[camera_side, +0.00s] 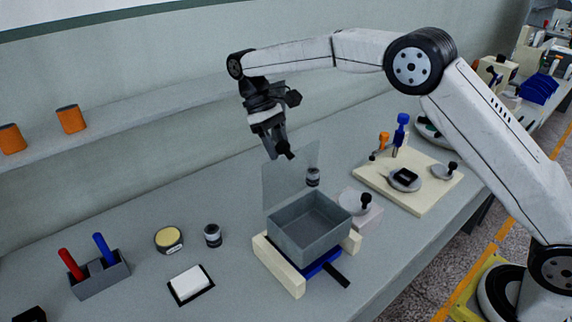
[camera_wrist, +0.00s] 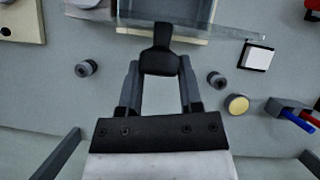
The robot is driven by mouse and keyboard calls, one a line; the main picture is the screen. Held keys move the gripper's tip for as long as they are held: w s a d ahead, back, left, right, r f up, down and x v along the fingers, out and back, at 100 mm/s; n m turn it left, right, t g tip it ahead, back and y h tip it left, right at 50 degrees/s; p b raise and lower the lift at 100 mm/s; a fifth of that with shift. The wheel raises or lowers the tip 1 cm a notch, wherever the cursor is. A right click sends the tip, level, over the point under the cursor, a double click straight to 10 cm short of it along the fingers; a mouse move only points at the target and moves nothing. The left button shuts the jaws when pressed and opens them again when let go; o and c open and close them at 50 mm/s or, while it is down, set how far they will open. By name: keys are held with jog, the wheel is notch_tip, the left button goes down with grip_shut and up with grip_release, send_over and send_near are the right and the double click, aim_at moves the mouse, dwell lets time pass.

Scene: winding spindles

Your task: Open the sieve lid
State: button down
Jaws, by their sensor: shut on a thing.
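The sieve is an open grey box (camera_side: 310,238) in the middle of the bench. Its clear lid (camera_side: 288,180) stands raised, nearly upright, along the box's back edge. In the wrist view the lid (camera_wrist: 222,31) shows almost edge-on as a thin clear strip. My gripper (camera_side: 281,155) is above the box at the lid's upper edge. In the wrist view my gripper (camera_wrist: 160,72) is shut on the lid's black handle (camera_wrist: 160,52). The box interior looks empty in the side view.
The box sits on a cream stand (camera_side: 279,269) with a blue base. Nearby are a yellow-topped round tin (camera_side: 169,240), a small grey jar (camera_side: 212,235), a white block (camera_side: 190,284) and a rack with red and blue handles (camera_side: 100,276). A cream board (camera_side: 427,197) with tools lies right.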

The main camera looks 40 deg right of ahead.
jog(key=shift+w+f, duration=0.25)
jog(key=shift+w, duration=0.3)
jog(key=shift+w+f, duration=0.25)
jog(key=shift+w, duration=0.25)
jog(key=shift+c, duration=1.3)
grip_release()
jog(key=shift+s+r, duration=0.1)
jog(key=s+r, duration=0.2)
jog(key=r, duration=0.1)
jog(key=s+r, duration=0.1)
jog(key=r, duration=0.2)
jog(key=s+d+r, duration=0.1)
jog(key=s+r, duration=0.1)
jog(key=r, duration=0.1)
jog(key=shift+s+r, duration=0.2)
jog(key=shift+s, duration=0.15)
jog(key=s+d+r, duration=0.1)
jog(key=s+r, duration=0.2)
jog(key=s, duration=0.5)
jog(key=shift+r, duration=0.3)
jog(key=shift+s+d, duration=0.1)
